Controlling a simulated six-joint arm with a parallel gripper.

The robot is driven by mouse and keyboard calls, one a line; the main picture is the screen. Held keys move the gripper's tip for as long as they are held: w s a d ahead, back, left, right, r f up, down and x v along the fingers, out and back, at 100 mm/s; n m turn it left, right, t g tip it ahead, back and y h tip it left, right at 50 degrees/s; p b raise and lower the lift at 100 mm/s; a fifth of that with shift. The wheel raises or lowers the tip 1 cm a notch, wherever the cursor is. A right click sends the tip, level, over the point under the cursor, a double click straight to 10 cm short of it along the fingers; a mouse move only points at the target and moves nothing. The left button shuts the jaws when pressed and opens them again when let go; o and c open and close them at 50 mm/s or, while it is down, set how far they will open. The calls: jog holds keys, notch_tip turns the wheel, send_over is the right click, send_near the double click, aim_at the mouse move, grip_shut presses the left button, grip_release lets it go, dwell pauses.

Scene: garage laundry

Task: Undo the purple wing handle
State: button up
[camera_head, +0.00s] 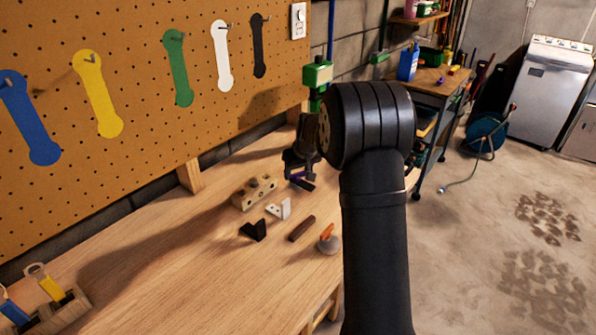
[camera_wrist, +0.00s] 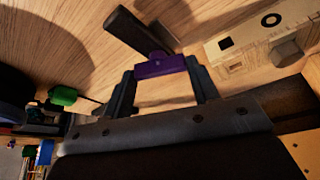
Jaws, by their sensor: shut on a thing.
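The purple wing handle (camera_wrist: 160,67) lies between my gripper's two fingertips (camera_wrist: 162,84) in the wrist view, and the fingers are shut on its ends. A dark bar-like piece (camera_wrist: 132,30) extends from behind the handle over the wooden bench top. In the head view my gripper (camera_head: 298,172) points down at the bench's far right part, and a sliver of the purple handle (camera_head: 296,176) shows below it. My gripper hides most of the handle there. How the handle joins the dark piece is not clear.
A pale wooden block with round fittings (camera_head: 254,192) stands close left of my gripper. A white bracket (camera_head: 279,209), a black bracket (camera_head: 253,231), a brown bar (camera_head: 301,229) and an orange-handled grey piece (camera_head: 328,242) lie nearer. The pegboard (camera_head: 130,165) rises behind. The bench's left middle is clear.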

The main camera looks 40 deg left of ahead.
jog(key=shift+d+f, duration=0.1)
jog(key=shift+f, duration=0.15)
jog(key=o, duration=1)
jog(key=shift+r, duration=0.1)
jog(key=shift+r, duration=0.35)
jog(key=v, duration=1.6)
jog(key=shift+d+r, duration=0.1)
jog(key=shift+r, duration=0.25)
jog(key=shift+f, duration=0.1)
jog(key=x, duration=1.7)
jog(key=shift+f, duration=0.1)
jog(key=shift+s, duration=0.1)
